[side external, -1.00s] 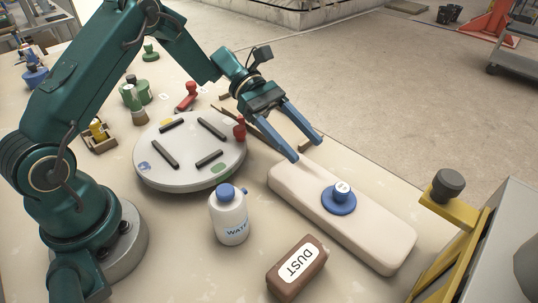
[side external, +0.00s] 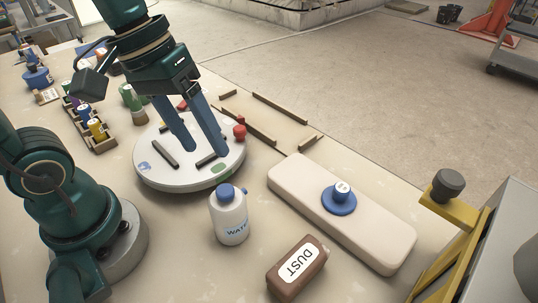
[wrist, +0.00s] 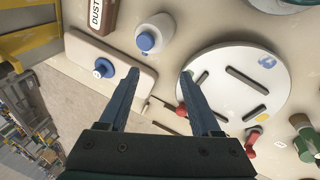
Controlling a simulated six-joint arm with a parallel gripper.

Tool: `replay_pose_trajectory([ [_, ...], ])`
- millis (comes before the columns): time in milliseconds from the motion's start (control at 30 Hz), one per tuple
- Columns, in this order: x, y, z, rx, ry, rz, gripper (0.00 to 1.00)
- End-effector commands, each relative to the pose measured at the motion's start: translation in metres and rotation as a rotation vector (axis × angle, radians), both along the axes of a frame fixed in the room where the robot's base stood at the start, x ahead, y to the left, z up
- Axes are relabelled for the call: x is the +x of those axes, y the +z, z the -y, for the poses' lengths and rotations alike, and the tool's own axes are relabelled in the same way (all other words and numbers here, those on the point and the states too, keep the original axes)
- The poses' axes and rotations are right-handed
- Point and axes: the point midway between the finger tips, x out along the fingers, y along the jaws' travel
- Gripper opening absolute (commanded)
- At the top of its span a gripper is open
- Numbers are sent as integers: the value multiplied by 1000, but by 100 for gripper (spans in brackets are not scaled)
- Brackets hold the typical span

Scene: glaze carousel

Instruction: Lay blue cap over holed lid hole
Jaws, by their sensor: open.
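In the wrist view the cap (wrist: 104,68) is left of my gripper, on the slab (wrist: 136,98). No hole shows in the slab, and whether the cap covers one I cannot tell. I cannot make out a separate holed lid. My gripper (side external: 207,153) is open and empty, pointing down above the round white turntable (side external: 165,182), left of the slab. The wrist view shows nothing between its fingers (wrist: 160,74).
The turntable carries dark slot bars and colour patches. A white water bottle (side external: 231,220) and a brown DUST block (side external: 297,268) stand near the slab. A red-knobbed piece (side external: 240,129) is at the turntable's right edge. A yellow stand (side external: 452,225) is at right.

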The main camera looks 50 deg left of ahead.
Motion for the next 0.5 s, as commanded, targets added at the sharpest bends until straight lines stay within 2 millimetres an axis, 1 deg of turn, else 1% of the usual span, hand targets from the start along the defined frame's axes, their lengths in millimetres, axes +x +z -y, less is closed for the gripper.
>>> replay_pose_trajectory([
  [33, -7, 2, -5, 57, -51, 69, 65],
  [200, -20, 4, -24, 225, -186, 235, 65],
  [333, -24, 5, -32, 299, -240, 302, 65],
  [500, -25, 5, -35, 327, -262, 324, 65],
])
